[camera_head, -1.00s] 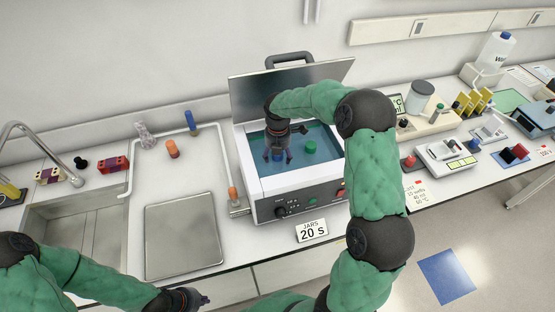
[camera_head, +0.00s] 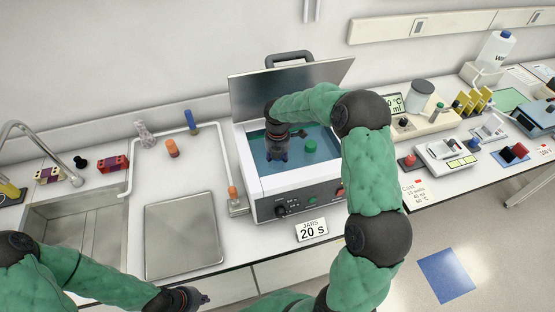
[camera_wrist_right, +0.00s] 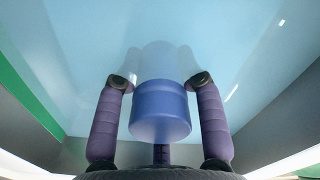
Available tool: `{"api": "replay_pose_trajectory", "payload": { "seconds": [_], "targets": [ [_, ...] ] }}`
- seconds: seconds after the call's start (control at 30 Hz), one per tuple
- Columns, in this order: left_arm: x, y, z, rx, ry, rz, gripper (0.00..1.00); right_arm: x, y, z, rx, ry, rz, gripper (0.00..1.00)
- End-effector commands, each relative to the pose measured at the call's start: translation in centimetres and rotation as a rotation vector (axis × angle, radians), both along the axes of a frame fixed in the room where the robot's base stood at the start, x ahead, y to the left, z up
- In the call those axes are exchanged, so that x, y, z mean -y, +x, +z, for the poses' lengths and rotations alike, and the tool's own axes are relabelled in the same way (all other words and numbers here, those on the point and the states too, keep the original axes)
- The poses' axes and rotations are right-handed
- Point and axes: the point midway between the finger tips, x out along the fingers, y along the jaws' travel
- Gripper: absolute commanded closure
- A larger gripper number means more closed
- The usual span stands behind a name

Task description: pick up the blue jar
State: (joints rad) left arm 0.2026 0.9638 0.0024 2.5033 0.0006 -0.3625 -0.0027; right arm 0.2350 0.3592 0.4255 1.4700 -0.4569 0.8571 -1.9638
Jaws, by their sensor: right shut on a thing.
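The blue jar (camera_wrist_right: 160,112) stands between my right gripper's fingers in the right wrist view. Its blue cap faces the camera and its pale, see-through body extends beyond it. My right gripper (camera_wrist_right: 160,81) is shut on the jar, one fingertip on each side. In the head view, this gripper (camera_head: 277,157) reaches down into the open water bath (camera_head: 262,183) and mostly hides the jar. My left gripper (camera_head: 200,299) is low at the bottom of the head view, away from the bath; its opening is unclear.
A green-capped jar (camera_head: 310,146) is in the bath, right of my right gripper. The bath's raised lid (camera_head: 250,92) stands behind. A metal tray (camera_head: 180,235), orange-capped items (camera_head: 172,148) and a sink (camera_head: 60,220) lie left.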

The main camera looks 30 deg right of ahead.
Motion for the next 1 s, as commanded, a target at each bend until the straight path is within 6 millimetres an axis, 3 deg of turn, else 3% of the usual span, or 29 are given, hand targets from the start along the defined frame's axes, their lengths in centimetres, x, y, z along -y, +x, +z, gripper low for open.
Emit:
{"api": "replay_pose_trajectory", "payload": {
  "seconds": [0.17,0.33,0.63,1.0],
  "targets": [
    [0.0,0.0,0.0,0.000,0.000,0.000,1.00,0.0,0.1,1.2,0.004,-0.001,-0.001,0.96],
    [0.0,0.0,0.1,0.000,0.000,0.000,1.00,0.1,-0.2,3.6,0.005,-0.001,0.000,0.96],
    [0.0,0.0,-0.1,0.000,0.000,0.000,1.00,0.5,-5.0,9.3,0.006,-0.001,-0.002,0.96],
    [0.0,0.0,-0.5,0.000,0.000,0.000,1.00,1.0,-10.4,11.4,0.003,-0.001,-0.001,0.96]
  ]
}}
